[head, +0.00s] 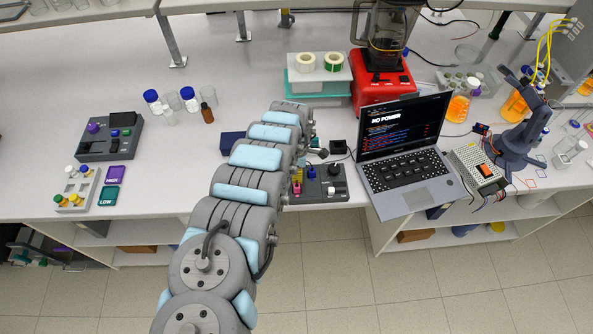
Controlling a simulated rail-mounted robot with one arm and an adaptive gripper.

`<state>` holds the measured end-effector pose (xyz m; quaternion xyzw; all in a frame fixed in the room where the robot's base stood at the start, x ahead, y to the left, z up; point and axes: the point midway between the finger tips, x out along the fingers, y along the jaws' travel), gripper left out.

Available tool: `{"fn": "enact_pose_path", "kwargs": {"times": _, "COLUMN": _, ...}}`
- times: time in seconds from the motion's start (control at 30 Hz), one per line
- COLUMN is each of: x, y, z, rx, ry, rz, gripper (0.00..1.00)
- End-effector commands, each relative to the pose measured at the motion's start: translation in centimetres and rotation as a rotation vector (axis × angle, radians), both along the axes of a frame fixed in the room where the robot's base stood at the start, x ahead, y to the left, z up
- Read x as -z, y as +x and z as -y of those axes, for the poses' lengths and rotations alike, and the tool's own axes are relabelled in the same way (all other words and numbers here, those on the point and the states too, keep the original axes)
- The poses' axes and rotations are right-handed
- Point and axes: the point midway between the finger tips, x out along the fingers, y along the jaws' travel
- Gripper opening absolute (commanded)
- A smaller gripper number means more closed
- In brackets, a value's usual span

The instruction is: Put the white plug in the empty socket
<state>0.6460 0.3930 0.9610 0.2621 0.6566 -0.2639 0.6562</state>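A small light rack (62,201) at the left front holds several small pieces with yellow, green and white parts; a whitish one (70,171) stands at its back, but I cannot tell if it is the white plug. A dark panel box (335,193) with pink and blue plugs in it sits at the front edge, partly hidden behind my arm. I cannot make out an empty socket on it. My gripper (316,146) is at the far end of my arm, by the back of this box. It is small and partly hidden, so its fingers and any held thing are unclear.
An open laptop (412,186) reading "NO POWER" stands right of the box. A red blender base (382,92) is behind it. A dark device (109,137) stands at the left, near MEDIUM-like purple and green LOW blocks (108,196). Bench between bottles (190,99) and front edge is partly clear.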

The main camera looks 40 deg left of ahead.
Motion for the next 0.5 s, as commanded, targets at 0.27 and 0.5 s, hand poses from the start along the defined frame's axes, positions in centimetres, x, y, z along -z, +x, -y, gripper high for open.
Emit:
{"fn": "enact_pose_path", "kwargs": {"times": 0.27, "x": -1.8, "y": 0.1, "z": -0.1, "rx": 0.002, "ry": 0.001, "rz": 0.000, "gripper": 0.50}}
{"fn": "enact_pose_path", "kwargs": {"times": 0.5, "x": -3.6, "y": 0.0, "z": -0.1, "rx": 0.001, "ry": 0.003, "rz": 0.000, "gripper": 0.50}}
